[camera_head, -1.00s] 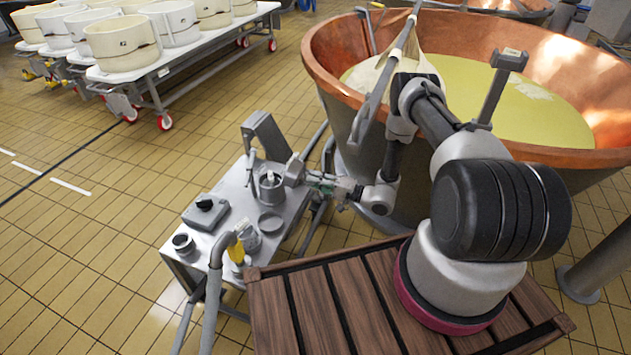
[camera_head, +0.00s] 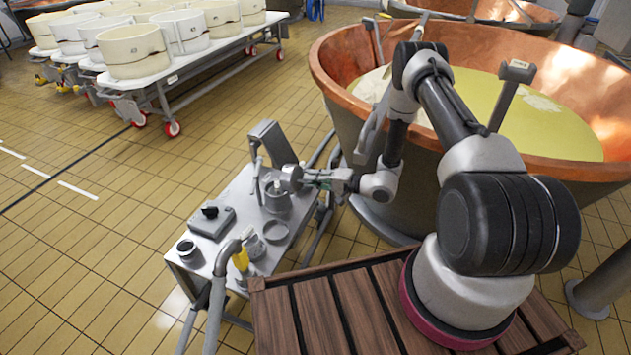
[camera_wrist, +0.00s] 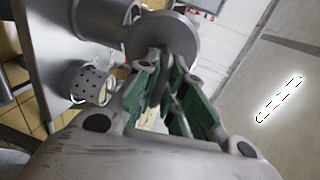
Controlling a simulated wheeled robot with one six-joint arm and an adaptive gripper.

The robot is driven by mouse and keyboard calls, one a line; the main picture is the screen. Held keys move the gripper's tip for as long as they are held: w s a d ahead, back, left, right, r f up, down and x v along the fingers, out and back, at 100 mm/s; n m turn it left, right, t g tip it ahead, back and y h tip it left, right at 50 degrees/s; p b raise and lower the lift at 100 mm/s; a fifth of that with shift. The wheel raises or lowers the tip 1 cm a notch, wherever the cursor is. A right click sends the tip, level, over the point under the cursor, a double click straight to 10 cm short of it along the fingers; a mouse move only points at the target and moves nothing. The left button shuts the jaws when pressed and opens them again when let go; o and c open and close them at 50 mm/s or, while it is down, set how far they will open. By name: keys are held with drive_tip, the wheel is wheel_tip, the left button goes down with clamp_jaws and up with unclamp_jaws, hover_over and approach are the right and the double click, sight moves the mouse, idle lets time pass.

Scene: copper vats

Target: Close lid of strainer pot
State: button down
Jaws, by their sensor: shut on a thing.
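The grey metal strainer pot (camera_head: 277,203) stands on a small steel table, with a pale upright piece showing at its mouth. My gripper (camera_head: 292,178) is just above the pot's right rim, reaching in from the right. In the wrist view, my gripper's green-padded fingers (camera_wrist: 166,88) are closed around the edge of a round grey disc, which looks like the lid (camera_wrist: 172,38). The lid stands tilted beside a grey cylindrical pot body (camera_wrist: 108,20). Whether it touches the rim is unclear. The fingers hide its lower edge.
The steel table (camera_head: 236,188) also holds a grey box with a black knob (camera_head: 211,218), a small cup (camera_head: 188,251), and a shallow ring (camera_head: 275,232). A perforated cup (camera_wrist: 90,82) shows in the wrist view. A copper vat (camera_head: 335,75) stands behind my arm.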

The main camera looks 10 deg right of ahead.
drive_tip(key=shift+w+a+r, duration=0.1)
drive_tip(key=shift+a+r, duration=0.05)
drive_tip(key=shift+r, duration=0.1)
drive_tip(key=c, duration=1.5)
unclamp_jaws()
drive_tip(key=v, duration=1.2)
